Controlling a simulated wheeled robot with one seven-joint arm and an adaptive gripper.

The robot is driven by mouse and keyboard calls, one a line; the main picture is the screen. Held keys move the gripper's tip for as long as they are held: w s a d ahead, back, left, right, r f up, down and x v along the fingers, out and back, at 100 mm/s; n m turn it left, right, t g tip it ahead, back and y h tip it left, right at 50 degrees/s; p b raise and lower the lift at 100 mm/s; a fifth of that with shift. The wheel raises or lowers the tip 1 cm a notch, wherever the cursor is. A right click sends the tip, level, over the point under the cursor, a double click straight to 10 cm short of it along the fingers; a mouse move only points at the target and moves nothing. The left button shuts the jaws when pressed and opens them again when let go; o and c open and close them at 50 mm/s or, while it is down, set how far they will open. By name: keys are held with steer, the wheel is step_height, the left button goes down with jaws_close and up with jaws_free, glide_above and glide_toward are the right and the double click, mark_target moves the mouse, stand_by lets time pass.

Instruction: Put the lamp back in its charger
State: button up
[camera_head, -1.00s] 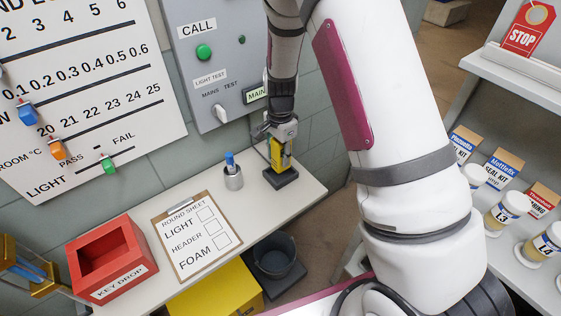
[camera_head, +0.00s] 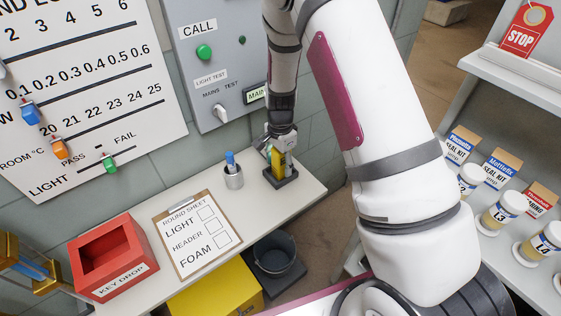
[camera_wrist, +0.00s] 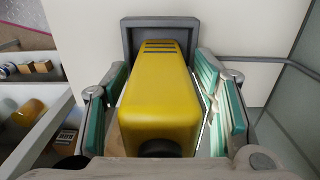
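The yellow lamp (camera_head: 278,163) stands upright at the dark charger (camera_head: 285,181) on the right end of the bench. In the wrist view the lamp (camera_wrist: 160,95) fills the middle, its far end within the charger's grey rim (camera_wrist: 130,42). My gripper (camera_head: 280,146) is around the lamp's upper part. In the wrist view my gripper (camera_wrist: 163,95) has its green-padded fingers spread on both sides of the lamp. A gap shows on the right side; the left pad is very close to the lamp. How deep the lamp sits is hidden.
A metal cup (camera_head: 233,177) with a blue pen stands left of the charger. A clipboard (camera_head: 197,233) and a red key drop box (camera_head: 108,257) lie further left. The grey switch panel (camera_head: 215,75) is on the wall behind. A shelf with jars (camera_head: 502,213) is at right.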

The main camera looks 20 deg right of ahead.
step_height(320, 180, up, 13)
steer(key=shift+f+b, duration=0.2)
steer(key=shift+b, duration=0.2)
steer(key=s+r+n+t+y, duration=0.1)
steer(key=s+r+n, duration=0.2)
steer(key=s+r, duration=0.4)
steer(key=s+r+n+t, duration=0.1)
steer(key=s+r+n, duration=0.3)
steer(key=r, duration=0.6)
steer(key=s+r+n+t, duration=0.1)
steer(key=s+r+n, duration=0.1)
steer(key=s, duration=0.6)
steer(key=s+r+n+t+h, duration=0.1)
steer(key=s+r+n+t, duration=0.1)
steer(key=s+n, duration=0.3)
steer(key=s+r, duration=0.1)
steer(key=s, duration=0.1)
steer(key=shift+s, duration=0.35)
steer(key=shift+d+r, duration=0.1)
